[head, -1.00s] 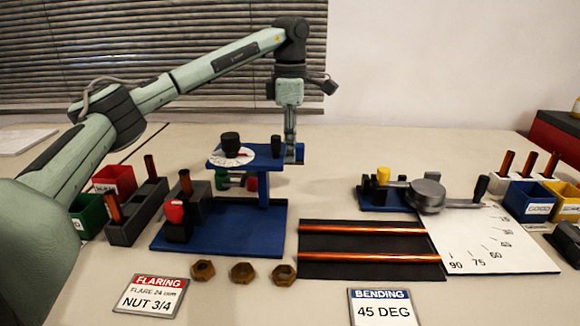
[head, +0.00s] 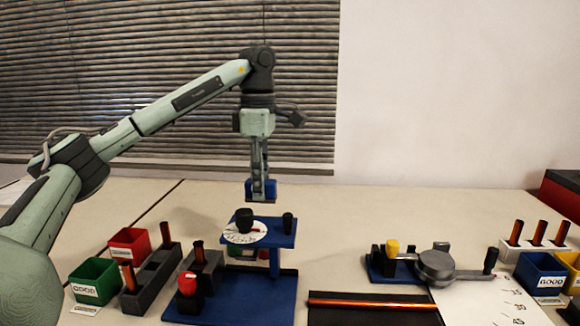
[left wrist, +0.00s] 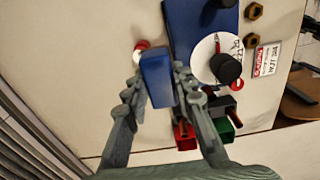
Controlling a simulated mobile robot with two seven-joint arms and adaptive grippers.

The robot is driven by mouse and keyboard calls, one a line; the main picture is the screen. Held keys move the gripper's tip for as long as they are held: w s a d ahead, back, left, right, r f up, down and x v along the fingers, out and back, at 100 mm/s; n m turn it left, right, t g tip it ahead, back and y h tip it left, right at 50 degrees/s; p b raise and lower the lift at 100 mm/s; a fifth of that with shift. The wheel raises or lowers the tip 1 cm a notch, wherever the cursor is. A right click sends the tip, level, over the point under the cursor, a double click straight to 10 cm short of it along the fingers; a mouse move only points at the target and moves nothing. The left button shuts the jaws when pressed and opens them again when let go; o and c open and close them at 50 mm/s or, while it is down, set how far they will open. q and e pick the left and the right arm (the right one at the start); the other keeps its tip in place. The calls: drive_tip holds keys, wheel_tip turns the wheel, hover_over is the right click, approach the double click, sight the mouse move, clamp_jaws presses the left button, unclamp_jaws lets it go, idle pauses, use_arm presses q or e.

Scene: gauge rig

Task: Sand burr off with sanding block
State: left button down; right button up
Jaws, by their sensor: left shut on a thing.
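My left gripper (head: 260,184) points down in the head view, shut on a blue block, which I take to be the sanding block (head: 262,193). It holds the block in the air, above and behind the blue flaring stand's top (head: 275,233). In the left wrist view the block (left wrist: 157,80) sits between the two fingers. I cannot make out a burr on any tube. My right gripper is not in view.
The stand's top carries a white dial (head: 243,234) with a black knob and a small black post. A dark rack (head: 151,279) with copper tubes, a green bin (head: 95,281) and a red bin (head: 130,243) stand left. A bending tool (head: 436,265) stands right. The table behind is clear.

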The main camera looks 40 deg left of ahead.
use_arm(q)
approach(199, 244)
drive_tip(key=w+f, duration=0.2)
drive_tip(key=shift+s+a+r, duration=0.1)
drive_tip(key=shift+s+r, duration=0.05)
drive_tip(key=shift+s, duration=0.4)
drive_tip(key=shift+s+r, duration=0.1)
drive_tip(key=shift+s, duration=0.45)
drive_tip(key=shift+f, duration=0.15)
drive_tip(key=shift+f+b, duration=0.45)
drive_tip(key=shift+f, duration=0.2)
drive_tip(key=shift+f+b, duration=0.6)
drive_tip(key=shift+f, duration=0.35)
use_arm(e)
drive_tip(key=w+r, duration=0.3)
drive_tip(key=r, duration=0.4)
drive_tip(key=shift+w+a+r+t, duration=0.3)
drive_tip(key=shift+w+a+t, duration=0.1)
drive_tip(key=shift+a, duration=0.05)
use_arm(q)
drive_tip(key=shift+f+b, duration=0.6)
drive_tip(key=shift+b, duration=0.1)
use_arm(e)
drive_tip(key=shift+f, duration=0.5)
use_arm(q)
drive_tip(key=shift+w, duration=0.1)
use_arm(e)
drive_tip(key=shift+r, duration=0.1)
